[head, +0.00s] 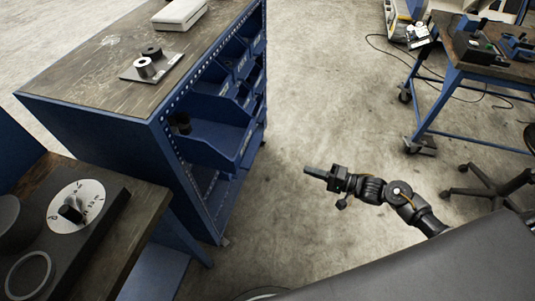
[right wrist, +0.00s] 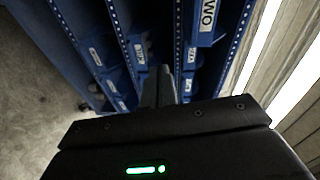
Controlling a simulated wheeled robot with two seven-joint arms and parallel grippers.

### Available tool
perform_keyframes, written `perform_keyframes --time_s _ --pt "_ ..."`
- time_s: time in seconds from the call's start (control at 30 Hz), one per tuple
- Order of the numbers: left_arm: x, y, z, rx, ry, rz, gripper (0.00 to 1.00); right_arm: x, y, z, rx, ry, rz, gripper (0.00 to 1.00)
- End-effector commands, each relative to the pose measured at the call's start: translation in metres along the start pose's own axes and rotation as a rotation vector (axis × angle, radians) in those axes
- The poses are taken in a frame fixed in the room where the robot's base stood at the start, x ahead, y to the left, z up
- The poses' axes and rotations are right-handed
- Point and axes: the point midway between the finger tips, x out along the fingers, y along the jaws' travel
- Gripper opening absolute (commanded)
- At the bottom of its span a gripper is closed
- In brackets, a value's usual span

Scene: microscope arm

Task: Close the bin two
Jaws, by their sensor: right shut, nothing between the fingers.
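A blue bin (head: 215,148) sticks far out of the blue cabinet (head: 183,180) in the head view, with a small dark cylinder at its inner end. The label on its front is too small to read there. In the right wrist view, a blue bin with a label ending in "WO" (right wrist: 207,22) shows near the top. My right gripper (head: 309,171) is shut and empty, in the air to the right of the sticking-out bin and apart from it, pointing toward the cabinet. Its fingers (right wrist: 158,84) also show in the right wrist view. My left gripper is out of view.
Other blue bins (head: 238,62) sit further along the cabinet side. On the cabinet top stand a metal plate (head: 155,68) with round parts and a white case (head: 180,14). A dark bench (head: 150,215) is at the lower left. Open floor (head: 310,100) lies right of the cabinet.

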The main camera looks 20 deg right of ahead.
Motion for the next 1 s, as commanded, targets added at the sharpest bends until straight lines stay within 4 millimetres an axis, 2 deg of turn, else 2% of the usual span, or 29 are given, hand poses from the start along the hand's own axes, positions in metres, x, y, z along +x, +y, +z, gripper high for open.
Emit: perform_keyframes --time_s 0.03,0.1,0.2,0.4,0.57,1.0 --pt "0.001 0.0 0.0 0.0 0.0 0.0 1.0 0.0 -0.022 0.002 0.036 -0.047 -0.038 0.0" --pt "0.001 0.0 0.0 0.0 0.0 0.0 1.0 0.0 -0.044 0.006 0.086 -0.099 -0.074 0.0" --pt "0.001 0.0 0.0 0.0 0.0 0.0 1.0 -0.001 -0.061 0.01 0.13 -0.143 -0.097 0.0" --pt "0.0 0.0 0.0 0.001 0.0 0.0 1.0 0.001 -0.066 0.011 0.146 -0.155 -0.103 0.0" --pt "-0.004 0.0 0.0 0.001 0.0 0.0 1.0 0.016 -0.069 0.013 0.145 -0.154 -0.106 0.0" --pt "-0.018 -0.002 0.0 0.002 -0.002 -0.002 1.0 0.102 -0.079 0.025 0.144 -0.153 -0.104 0.0"
